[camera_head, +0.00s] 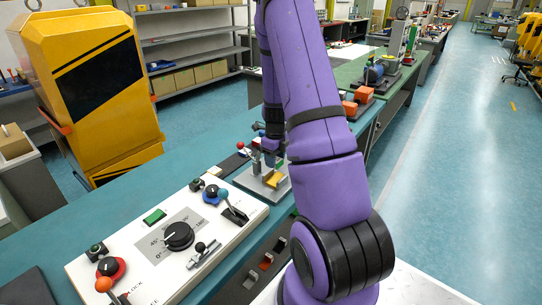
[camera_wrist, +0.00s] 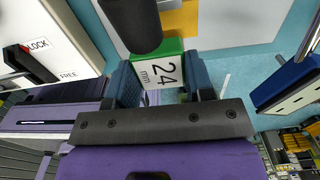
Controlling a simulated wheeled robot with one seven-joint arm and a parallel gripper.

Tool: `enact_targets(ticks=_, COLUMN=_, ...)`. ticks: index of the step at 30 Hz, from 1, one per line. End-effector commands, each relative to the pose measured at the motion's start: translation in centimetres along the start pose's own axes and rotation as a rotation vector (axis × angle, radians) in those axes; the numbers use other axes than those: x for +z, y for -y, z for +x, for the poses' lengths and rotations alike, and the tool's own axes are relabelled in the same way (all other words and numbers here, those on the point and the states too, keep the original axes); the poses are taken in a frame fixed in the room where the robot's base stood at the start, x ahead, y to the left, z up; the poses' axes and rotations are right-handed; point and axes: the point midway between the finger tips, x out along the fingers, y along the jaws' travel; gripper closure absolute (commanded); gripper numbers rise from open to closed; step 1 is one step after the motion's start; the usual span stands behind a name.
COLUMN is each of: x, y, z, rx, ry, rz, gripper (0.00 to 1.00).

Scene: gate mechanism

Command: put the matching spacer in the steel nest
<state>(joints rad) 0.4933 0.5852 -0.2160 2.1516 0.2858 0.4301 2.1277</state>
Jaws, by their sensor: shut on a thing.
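My gripper (camera_wrist: 162,75) is shut on a spacer (camera_wrist: 163,70) with a green face and a white face marked "24 mm". The spacer sits between the two blue-grey fingers in the wrist view. In the head view my gripper (camera_head: 271,148) is low over the light grey fixture plate (camera_head: 256,187), partly hidden by my purple arm. A yellow block (camera_head: 274,181) is on that plate. The steel nest cannot be told apart clearly. A dark round post (camera_wrist: 131,24) partly covers the view close to the spacer.
A white control panel (camera_head: 135,259) with a dial (camera_head: 178,236), knobs and levers lies at the near left. A red ball knob (camera_head: 241,146) stands beside the fixture. A blue-edged white part (camera_wrist: 290,88) is at the right in the wrist view. A yellow cabinet (camera_head: 95,95) stands behind the bench.

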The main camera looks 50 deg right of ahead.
Motion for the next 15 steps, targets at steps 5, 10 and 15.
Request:
enact_targets(ticks=5, x=-0.1, y=0.0, z=1.9, rx=0.002, ry=-0.002, rz=0.002, gripper=0.82)
enact_targets(ticks=10, x=-0.1, y=0.0, z=3.5, rx=0.003, ry=-0.001, rz=0.002, gripper=0.82)
enact_targets(ticks=15, x=0.0, y=0.0, z=4.8, rx=0.002, ry=-0.001, rz=0.0, gripper=0.82)
